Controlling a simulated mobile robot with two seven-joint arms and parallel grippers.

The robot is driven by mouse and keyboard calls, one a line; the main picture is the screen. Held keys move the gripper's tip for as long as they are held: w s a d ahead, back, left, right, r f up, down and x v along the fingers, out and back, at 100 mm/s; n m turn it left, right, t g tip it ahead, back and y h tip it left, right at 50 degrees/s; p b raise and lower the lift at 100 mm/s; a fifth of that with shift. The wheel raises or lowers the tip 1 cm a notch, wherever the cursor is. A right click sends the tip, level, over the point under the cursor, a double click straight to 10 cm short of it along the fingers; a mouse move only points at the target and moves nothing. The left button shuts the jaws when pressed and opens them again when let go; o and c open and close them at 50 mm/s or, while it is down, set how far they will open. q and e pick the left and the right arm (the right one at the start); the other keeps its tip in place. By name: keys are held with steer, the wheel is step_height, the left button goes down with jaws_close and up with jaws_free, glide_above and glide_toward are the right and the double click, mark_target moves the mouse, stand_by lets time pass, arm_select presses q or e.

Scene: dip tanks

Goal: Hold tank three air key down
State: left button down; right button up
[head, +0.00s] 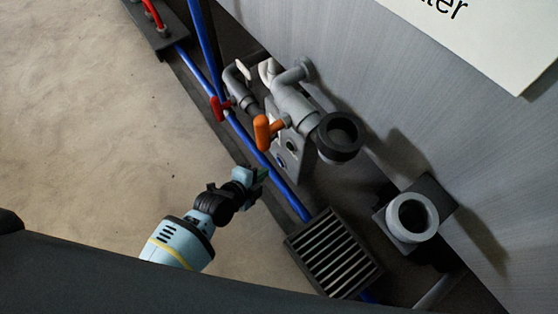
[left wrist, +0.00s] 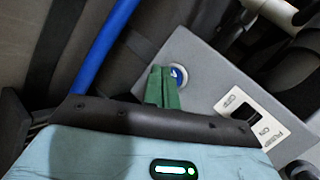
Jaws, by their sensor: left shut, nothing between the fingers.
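A grey control box (head: 297,160) sits low by the tank wall, with two small round fittings on its face in the head view. In the left wrist view the box (left wrist: 205,65) shows a round blue key (left wrist: 178,76) with a pale ring and a black rocker switch marked OFF, ON and PUMP (left wrist: 241,114). No tank number is readable. My left gripper (head: 262,175) is shut and empty beside the box. In the left wrist view its green fingertips (left wrist: 163,70) partly cover the blue key; I cannot tell whether they touch it. My right gripper is not in view.
A blue pipe (head: 246,136) runs along the floor. A slatted grate (head: 332,253) and a grey pipe socket (head: 411,217) stand at right. Floor at left is clear.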

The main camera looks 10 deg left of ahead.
arm_select(q)
steer(key=shift+s+a+p, duration=0.4)
steer(key=shift+s+a, duration=0.7)
